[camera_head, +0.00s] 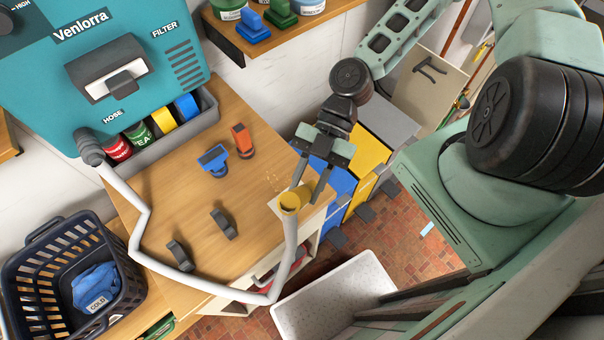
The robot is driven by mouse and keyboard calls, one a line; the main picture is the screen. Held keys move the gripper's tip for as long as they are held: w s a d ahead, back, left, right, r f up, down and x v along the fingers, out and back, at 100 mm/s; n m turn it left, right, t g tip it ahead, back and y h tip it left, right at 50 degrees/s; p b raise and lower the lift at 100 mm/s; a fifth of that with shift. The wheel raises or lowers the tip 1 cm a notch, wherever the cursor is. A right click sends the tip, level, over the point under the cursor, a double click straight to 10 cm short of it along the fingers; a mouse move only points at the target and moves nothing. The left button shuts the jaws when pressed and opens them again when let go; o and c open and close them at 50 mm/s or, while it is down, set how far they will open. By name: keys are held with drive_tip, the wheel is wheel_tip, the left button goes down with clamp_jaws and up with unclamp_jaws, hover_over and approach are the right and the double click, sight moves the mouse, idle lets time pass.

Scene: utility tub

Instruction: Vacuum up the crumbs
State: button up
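The teal Venlorra vacuum unit (60,60) stands at the upper left, with a dark HOSE port. My gripper (309,190) points down just above and to the right of the yellow end. Its two fingers are spread apart with nothing visible between them; I cannot tell if they touch the yellow end. A few tiny pale specks, perhaps the crumbs (270,179), lie on the wooden table (180,205) left of my gripper.
A blue tool head (213,160), an orange one (242,141) and two dark grey ones (223,224) stand on the table. A dark basket (75,270) with blue cloth is at lower left. A white tub (335,300) is below the table edge. Blue and yellow bins (370,152) stand behind my gripper.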

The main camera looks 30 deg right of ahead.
sight(312, 186)
drive_tip(key=shift+f+b, duration=1.95)
drive_tip(key=shift+f, duration=0.8)
drive_tip(key=shift+w+a+p, duration=0.95)
drive_tip(key=shift+w+a, duration=2.35)
drive_tip(key=shift+w, duration=2.65)
drive_tip(key=shift+s+d, duration=1.35)
drive_tip(key=shift+s, duration=4.95)
drive_tip(key=shift+s+r+p, duration=0.1)
drive_tip(key=shift+r+p, duration=1.5)
drive_tip(key=shift+r, duration=1.3)
